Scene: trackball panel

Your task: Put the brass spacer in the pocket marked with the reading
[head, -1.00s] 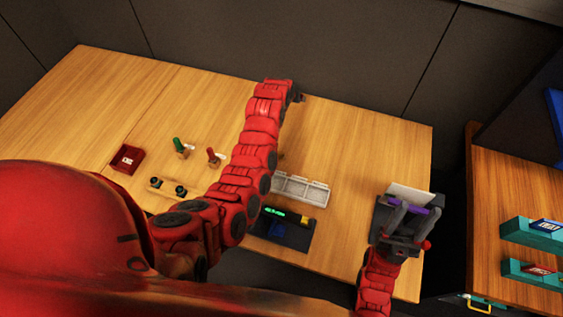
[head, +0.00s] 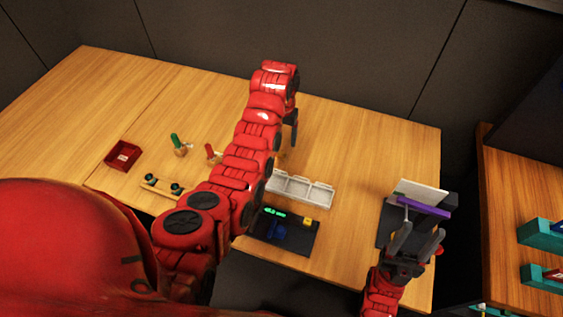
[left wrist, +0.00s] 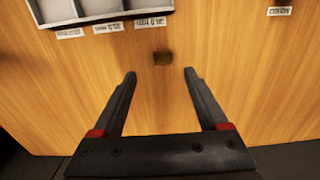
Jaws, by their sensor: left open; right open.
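The tray (head: 300,188) also shows in the left wrist view (left wrist: 98,18), with small labels too blurred to read. The trackball panel (head: 300,239) has a green lit reading, too small to read. My right gripper (head: 422,231) is open at the right.
A purple bar (head: 426,207) and a white card (head: 418,193) stand at a dark stand by my right gripper. A red box (head: 123,156), green-handled (head: 175,139) and red-handled pieces are at the left. The back of the table is clear.

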